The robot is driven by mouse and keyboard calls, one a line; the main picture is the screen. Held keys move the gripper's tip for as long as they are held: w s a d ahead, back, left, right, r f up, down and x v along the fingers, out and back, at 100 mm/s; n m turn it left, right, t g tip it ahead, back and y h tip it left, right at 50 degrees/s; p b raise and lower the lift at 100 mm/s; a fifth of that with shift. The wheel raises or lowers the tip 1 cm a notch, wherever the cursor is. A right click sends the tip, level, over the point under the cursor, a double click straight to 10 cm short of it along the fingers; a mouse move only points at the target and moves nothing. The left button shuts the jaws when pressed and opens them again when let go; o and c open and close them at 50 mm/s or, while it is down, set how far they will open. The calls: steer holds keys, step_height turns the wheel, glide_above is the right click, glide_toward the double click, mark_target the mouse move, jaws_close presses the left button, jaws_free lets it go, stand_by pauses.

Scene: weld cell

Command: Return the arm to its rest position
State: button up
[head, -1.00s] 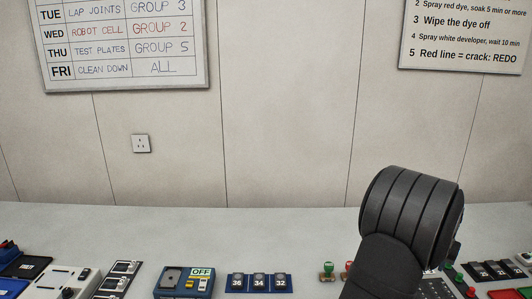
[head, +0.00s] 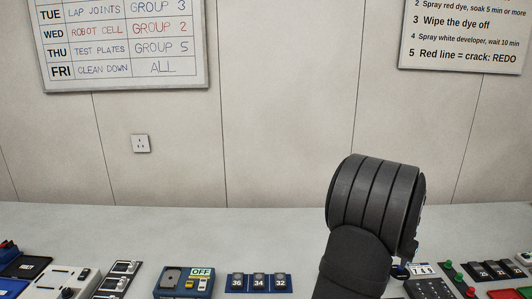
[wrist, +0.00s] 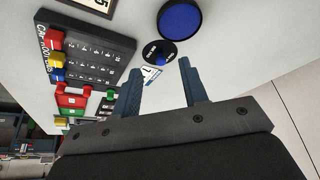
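My gripper (wrist: 160,88) shows in the wrist view with its two blue-grey fingers spread apart and nothing between them. It is above the bench, seen against the pale bench top. In the head view my dark arm rises from the bottom edge right of centre, and my gripper is hidden there.
The bench (head: 130,230) carries a blue box marked OFF (head: 184,283), a blue number rack (head: 258,283) and a dark keypad (head: 428,289). The bench's back strip is clear.

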steer(key=w+f, duration=0.1)
steer(key=w+a+f, duration=0.1)
steer(key=shift+w+a, duration=0.2)
steer(key=shift+w, duration=0.2)
steer(key=f, duration=0.3)
steer(key=shift+w+a+f, duration=0.15)
steer(key=shift+w, duration=0.15)
steer(key=shift+f, duration=0.5)
